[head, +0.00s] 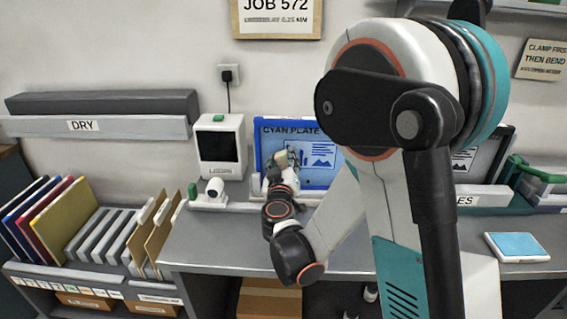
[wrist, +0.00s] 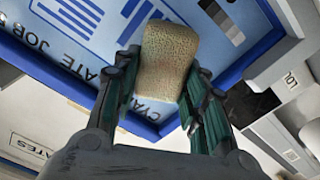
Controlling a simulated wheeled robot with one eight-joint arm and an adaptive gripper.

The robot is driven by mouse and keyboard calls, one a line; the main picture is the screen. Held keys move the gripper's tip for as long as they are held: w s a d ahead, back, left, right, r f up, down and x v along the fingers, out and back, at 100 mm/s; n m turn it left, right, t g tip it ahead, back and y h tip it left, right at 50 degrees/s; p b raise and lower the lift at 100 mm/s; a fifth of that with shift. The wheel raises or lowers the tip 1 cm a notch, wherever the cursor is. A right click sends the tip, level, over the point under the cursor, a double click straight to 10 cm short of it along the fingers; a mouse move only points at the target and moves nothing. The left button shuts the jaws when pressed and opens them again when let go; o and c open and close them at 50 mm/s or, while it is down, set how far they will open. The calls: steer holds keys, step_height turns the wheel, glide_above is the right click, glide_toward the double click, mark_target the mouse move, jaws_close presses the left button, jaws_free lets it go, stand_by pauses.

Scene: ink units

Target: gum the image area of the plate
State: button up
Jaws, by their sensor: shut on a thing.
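The cyan plate (head: 335,178) stands upright at the back of the bench, a light-blue sheet with a dark-blue border. The plate fills the upper wrist view (wrist: 113,42), upside down. My gripper (head: 287,163) is in front of the plate's lower left half. Its fingers (wrist: 160,95) are shut on a tan, porous sponge (wrist: 168,58), which also shows small in the head view (head: 281,157). The sponge overlaps the plate in view; I cannot tell whether it touches.
A white device with a dark screen (head: 220,146) and a small white unit (head: 215,188) stand left of the plate. A blue pad (head: 516,246) lies at the bench's right. Coloured folders (head: 60,222) fill a rack at left. The bench front (head: 215,245) is clear.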

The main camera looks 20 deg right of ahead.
mark_target(308, 149)
steer(key=shift+x, duration=0.95)
steer(key=shift+d, duration=0.1)
steer(key=shift+s+d+b, duration=1.4)
steer(key=shift+s+d, duration=0.75)
steer(key=shift+d, duration=4.45)
steer(key=shift+w+a+b, duration=0.25)
steer(key=shift+w+a, duration=0.5)
steer(key=shift+a, duration=1.5)
steer(key=shift+w+a+b, duration=0.2)
steer(key=shift+w+a, duration=0.55)
steer(key=shift+a, duration=1.45)
steer(key=shift+w+a+b, duration=0.25)
steer(key=shift+w+a, duration=0.5)
steer(key=shift+a, duration=1.5)
steer(key=shift+r+p, duration=0.6)
steer(key=shift+r, duration=0.25)
steer(key=shift+s+d+b, duration=0.1)
steer(key=shift+s+d, duration=0.3)
steer(key=shift+d, duration=0.75)
steer(key=shift+s+d+b, duration=0.15)
steer(key=shift+s+d, duration=0.25)
steer(key=shift+d, duration=0.75)
steer(key=shift+s+d+b, duration=0.1)
steer(key=shift+s+d, duration=0.3)
steer(key=shift+d, duration=0.75)
